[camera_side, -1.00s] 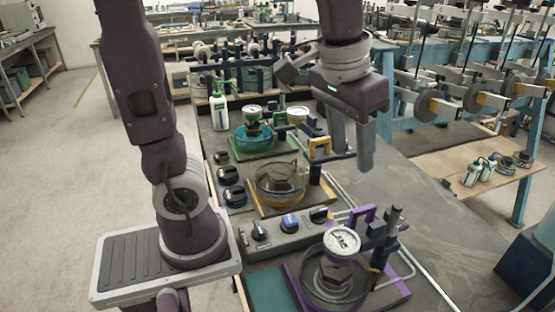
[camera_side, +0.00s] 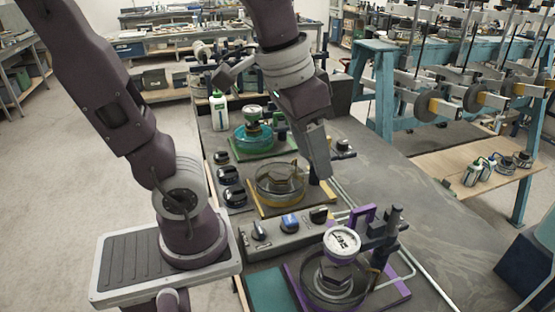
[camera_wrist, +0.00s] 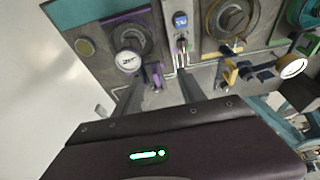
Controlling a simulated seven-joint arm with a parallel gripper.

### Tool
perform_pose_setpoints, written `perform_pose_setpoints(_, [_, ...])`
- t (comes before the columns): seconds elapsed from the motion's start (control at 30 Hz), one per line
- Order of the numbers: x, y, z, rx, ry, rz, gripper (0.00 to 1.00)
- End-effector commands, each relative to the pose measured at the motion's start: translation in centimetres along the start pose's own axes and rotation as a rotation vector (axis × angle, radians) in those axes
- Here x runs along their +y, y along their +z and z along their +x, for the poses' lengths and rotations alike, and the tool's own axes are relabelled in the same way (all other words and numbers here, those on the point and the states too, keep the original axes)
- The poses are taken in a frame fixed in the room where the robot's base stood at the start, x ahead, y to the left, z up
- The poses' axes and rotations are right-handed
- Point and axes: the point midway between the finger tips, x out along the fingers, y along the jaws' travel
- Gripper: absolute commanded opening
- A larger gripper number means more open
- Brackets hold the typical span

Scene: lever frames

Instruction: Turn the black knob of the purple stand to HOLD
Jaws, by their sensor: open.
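The purple stand (camera_side: 397,299) is at the front of the bench in the side view, with a white dial gauge (camera_side: 342,242), a dark round dish and a dark upright post. In the wrist view the purple stand (camera_wrist: 122,19) is at upper left. I cannot tell which black knob belongs to the purple stand, and HOLD is not legible. My gripper (camera_side: 321,170) is empty above the yellow stand's right side. Its fingers (camera_wrist: 160,92) are apart in the wrist view.
The yellow stand (camera_side: 262,207) and green stand (camera_side: 270,153) stand farther back. Several black knobs (camera_side: 231,175) line the bench's left edge. A white bottle (camera_side: 219,110) stands at the back left. The bench (camera_side: 400,190) is mostly clear on the right.

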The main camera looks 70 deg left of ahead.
Motion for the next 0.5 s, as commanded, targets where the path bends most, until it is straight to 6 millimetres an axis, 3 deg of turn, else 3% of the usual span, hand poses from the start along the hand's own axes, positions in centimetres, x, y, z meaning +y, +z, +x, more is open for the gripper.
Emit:
perform_pose_setpoints(0.3, [1.5,-6.4,4.5,-0.219,-0.004,0.000,0.48])
perform_pose_setpoints(0.43, [2.3,-8.4,7.2,-0.301,-0.010,0.001,0.48])
perform_pose_setpoints(0.5, [2.4,-8.2,8.9,-0.321,-0.013,0.000,0.48])
